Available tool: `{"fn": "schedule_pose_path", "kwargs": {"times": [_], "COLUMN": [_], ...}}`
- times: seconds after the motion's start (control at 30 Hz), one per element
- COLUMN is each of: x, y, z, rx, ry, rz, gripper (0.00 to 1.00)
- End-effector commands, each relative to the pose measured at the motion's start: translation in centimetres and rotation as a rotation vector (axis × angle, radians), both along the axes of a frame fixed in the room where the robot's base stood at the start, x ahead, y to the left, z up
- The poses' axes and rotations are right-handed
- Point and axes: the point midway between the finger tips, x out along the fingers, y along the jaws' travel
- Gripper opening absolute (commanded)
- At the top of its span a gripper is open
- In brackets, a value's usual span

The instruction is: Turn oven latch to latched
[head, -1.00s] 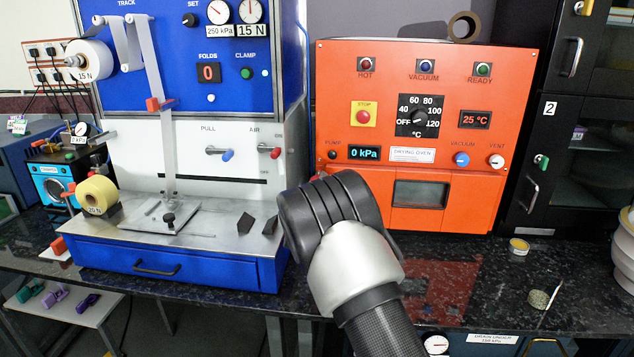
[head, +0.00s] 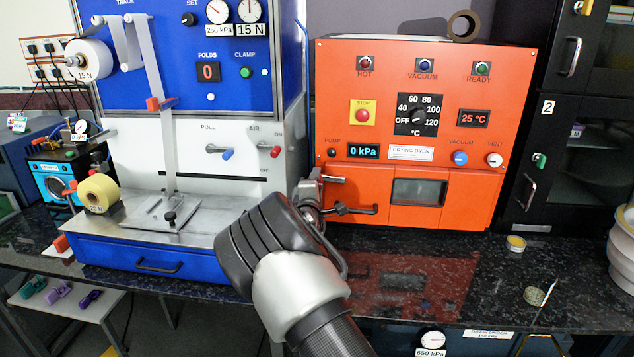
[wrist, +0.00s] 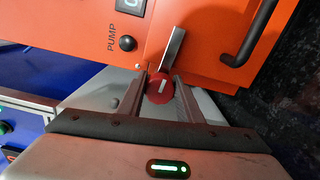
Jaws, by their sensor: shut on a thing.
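The drying oven (head: 420,110) is an orange box with its lower door (head: 460,200) closed or nearly so. The oven latch is a grey metal bar (wrist: 173,50) with a round red knob (wrist: 159,88). In the head view the bar (head: 333,179) lies about level at the oven's left edge, above the dark door handle (head: 360,210). My gripper (wrist: 162,92) is shut on the red knob, with one finger on each side. In the head view my gripper (head: 312,190) is at the oven's lower left edge, and the knob is hidden.
The blue and white test machine (head: 190,160) stands close on the left of my gripper, its steel deck at near the same height. Black cabinets (head: 570,130) stand on the right. The dark counter (head: 400,270) before the oven is mostly clear.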

Motion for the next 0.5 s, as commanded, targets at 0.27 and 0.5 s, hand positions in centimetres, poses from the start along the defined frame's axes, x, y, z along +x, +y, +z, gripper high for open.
{"fn": "schedule_pose_path", "kwargs": {"times": [0.27, 0.5], "x": [-0.02, 0.00], "y": [0.05, 0.00], "z": [0.03, 0.05], "rx": [-0.085, -0.102], "ry": [0.003, 0.003], "rz": [0.001, 0.000], "gripper": [0.00, 0.00]}}
